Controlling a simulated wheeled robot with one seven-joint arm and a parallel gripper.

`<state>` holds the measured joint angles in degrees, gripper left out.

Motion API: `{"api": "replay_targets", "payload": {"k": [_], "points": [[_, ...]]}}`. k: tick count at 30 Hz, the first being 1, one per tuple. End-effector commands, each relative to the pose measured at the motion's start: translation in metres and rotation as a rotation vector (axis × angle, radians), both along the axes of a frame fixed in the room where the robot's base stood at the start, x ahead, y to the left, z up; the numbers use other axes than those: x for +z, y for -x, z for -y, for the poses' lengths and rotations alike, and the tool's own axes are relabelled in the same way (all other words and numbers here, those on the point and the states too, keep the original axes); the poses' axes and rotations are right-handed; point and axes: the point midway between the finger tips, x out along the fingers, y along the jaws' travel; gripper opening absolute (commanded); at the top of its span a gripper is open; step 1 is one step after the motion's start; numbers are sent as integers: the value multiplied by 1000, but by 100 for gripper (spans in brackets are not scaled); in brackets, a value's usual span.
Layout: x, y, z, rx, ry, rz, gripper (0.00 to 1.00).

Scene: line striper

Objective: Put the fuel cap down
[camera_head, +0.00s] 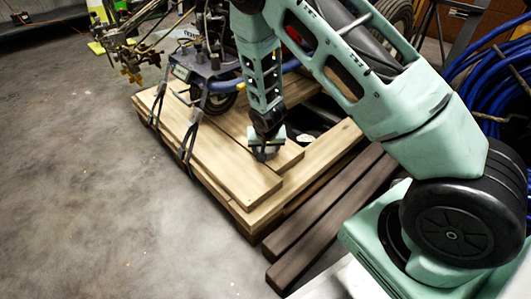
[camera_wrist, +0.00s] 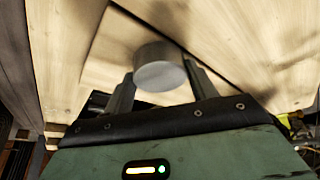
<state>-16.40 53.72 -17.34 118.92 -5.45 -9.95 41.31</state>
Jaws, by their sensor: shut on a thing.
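The fuel cap (camera_wrist: 160,75) is a grey, round, short cylinder in the wrist view. My gripper (camera_wrist: 157,88) is shut on it, with one finger on each side. In the head view my gripper (camera_head: 264,150) points down over the light wooden planks (camera_head: 225,165), and the cap (camera_head: 263,156) shows as a small grey shape at its fingertips. The cap is close to the planks; I cannot tell whether it touches them.
The line striper (camera_head: 205,70), with a blue frame and black wheels, stands on the planks behind my gripper. Dark beams (camera_head: 325,220) lie to the right. Blue hose coils (camera_head: 490,85) are at the far right. The concrete floor (camera_head: 90,190) at left is clear.

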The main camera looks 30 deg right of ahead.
Motion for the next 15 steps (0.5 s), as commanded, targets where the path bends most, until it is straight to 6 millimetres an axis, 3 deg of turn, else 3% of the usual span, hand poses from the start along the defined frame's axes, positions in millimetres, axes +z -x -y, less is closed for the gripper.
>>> {"api": "replay_targets", "payload": {"k": [10, 11, 12, 13, 15], "points": [[-3, 0, 0, 0, 0, 1, 31], [-3, 0, 0, 0, 0, 1, 60], [-2, 0, 0, 0, 0, 1, 71], [-2, 0, 0, 0, 0, 1, 79], [-2, 0, 0, -1, -1, 1, 79]]}}
